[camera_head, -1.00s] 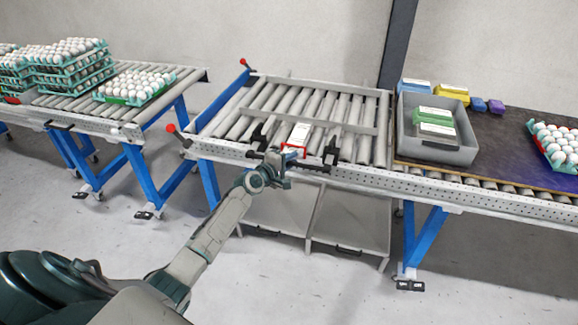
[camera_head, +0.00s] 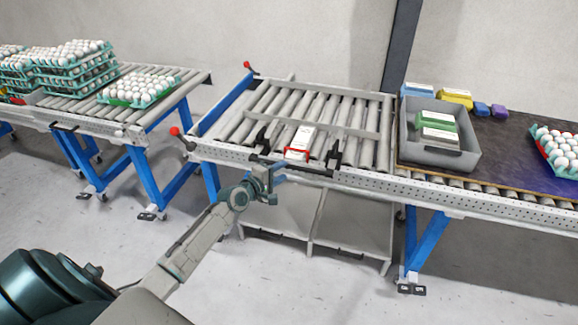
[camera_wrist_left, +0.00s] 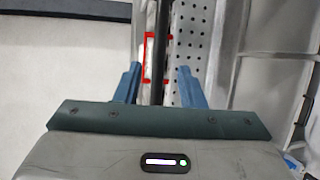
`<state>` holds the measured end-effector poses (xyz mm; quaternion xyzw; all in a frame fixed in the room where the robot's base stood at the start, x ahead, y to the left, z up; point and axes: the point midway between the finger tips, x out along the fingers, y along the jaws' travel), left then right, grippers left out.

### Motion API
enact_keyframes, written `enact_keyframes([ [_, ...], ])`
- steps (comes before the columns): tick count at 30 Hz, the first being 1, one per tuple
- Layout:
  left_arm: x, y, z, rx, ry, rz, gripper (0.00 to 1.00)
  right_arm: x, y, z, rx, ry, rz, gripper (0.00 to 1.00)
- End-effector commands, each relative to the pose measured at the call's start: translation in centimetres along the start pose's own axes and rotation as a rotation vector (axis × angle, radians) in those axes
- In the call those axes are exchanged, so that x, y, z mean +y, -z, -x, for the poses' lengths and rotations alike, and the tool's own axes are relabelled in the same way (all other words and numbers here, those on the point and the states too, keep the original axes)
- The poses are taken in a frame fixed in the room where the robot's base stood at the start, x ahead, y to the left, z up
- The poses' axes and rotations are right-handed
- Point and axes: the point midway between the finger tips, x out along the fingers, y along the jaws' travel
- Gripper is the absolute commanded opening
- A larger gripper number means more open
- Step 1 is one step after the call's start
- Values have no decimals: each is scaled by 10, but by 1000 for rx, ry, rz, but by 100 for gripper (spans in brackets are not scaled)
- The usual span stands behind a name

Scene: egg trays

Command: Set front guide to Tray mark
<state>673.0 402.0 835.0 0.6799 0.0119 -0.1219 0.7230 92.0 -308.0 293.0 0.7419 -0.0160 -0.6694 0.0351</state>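The front guide is a black bar (camera_head: 308,169) with two upright black brackets at the front edge of the middle roller table. In the left wrist view the dark bar (camera_wrist_left: 161,45) runs away from me between the finger lines. A white block with a red-edged front (camera_head: 298,150) sits between the brackets; its red edge (camera_wrist_left: 147,60) also shows in the left wrist view. I cannot read a Tray mark. My left gripper (camera_head: 272,174) is just in front of and below the bar; its blue fingers (camera_wrist_left: 160,85) are apart with nothing visibly gripped. My right gripper is out of view.
Egg trays (camera_head: 137,86) lie on the left conveyor, and another (camera_head: 562,160) lies at the far right. A red-knobbed lever (camera_head: 176,131) sticks out at the table's left corner. The floor in front is clear.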

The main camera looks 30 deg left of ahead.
Motion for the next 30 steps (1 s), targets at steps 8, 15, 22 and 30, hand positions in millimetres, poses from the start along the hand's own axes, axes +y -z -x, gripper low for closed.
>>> enact_keyframes([
  [8, 0, 0, 35, -1, 2, -1, 36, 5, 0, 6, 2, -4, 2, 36],
  [15, -1, 0, 40, -1, 1, 1, 36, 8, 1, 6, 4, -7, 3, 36],
  [22, -1, 0, 40, -1, 1, 1, 36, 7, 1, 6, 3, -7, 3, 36],
  [30, -14, 2, 40, 10, 21, -17, 36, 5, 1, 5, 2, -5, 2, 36],
])
